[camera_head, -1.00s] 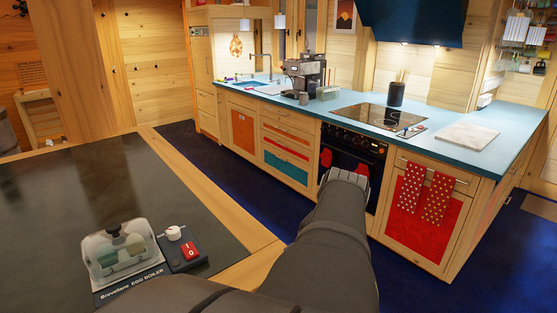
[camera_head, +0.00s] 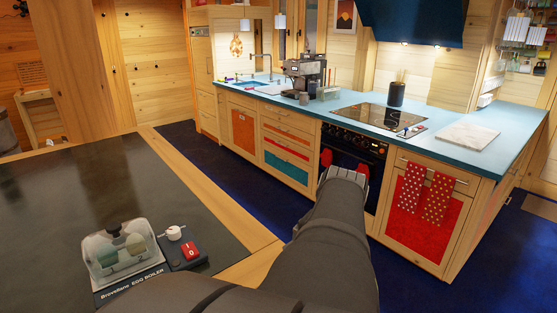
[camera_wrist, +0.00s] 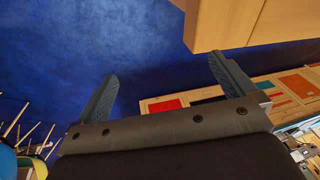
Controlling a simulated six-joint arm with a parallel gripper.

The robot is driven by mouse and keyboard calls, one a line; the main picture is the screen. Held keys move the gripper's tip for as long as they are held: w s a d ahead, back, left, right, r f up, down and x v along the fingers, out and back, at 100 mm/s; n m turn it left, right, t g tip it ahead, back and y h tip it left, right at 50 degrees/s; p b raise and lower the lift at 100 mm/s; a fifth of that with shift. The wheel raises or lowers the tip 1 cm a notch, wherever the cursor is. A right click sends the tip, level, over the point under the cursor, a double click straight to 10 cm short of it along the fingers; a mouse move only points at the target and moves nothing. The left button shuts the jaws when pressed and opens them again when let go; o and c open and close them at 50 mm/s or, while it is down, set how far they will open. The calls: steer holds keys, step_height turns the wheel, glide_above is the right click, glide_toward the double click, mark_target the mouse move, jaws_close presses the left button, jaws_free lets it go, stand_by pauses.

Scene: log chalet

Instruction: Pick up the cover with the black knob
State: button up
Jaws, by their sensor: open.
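The cover (camera_head: 141,240) is a clear lid with a black knob (camera_head: 113,228) on top. It sits on the egg boiler (camera_head: 131,286) at the lower left in the head view, over pale and green egg-like shapes. My gripper shows in the wrist view (camera_wrist: 164,88) with its two fingers wide apart and nothing between them. It points at the blue floor, away from the egg boiler. In the head view my arm reaches toward the oven, and the fingers are hidden. The cover is not in the wrist view.
The egg boiler's side panel has a white dial (camera_head: 174,233) and a red switch (camera_head: 191,250). It stands on a dark tabletop (camera_head: 75,190) with a wooden edge (camera_head: 215,199); the tabletop behind it is clear. A kitchen counter (camera_head: 345,98) runs across the back.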

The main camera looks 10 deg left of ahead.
steer(key=shift+g, duration=0.5)
steer(key=w+a+r, duration=0.1)
steer(key=a, duration=0.2)
steer(key=w+a+r, duration=0.2)
steer(key=a, duration=0.1)
steer(key=w+a+r, duration=0.1)
steer(key=a+r, duration=0.1)
steer(key=a, duration=0.1)
steer(key=shift+w+r, duration=0.1)
steer(key=shift+w, duration=0.1)
steer(key=w+a+r, duration=0.1)
steer(key=a+r, duration=0.5)
steer(key=a, duration=0.7)
step_height(320, 180, up, 9)
steer(key=m+h, duration=0.2)
steer(key=m, duration=0.1)
glide_above(117, 237)
steer(key=s+a, duration=0.1)
steer(key=a, duration=0.1)
steer(key=f, duration=0.3)
steer(key=d+f, duration=0.1)
steer(key=f, duration=0.7)
steer(key=shift+w+d, duration=0.25)
steer(key=shift+w, duration=0.15)
steer(key=shift+w+f, duration=0.2)
steer(key=shift+f, duration=1.15)
steer(key=shift+w+f, duration=0.15)
steer(key=shift+f, duration=1.15)
steer(key=shift+c, duration=0.2)
steer(key=c, duration=1)
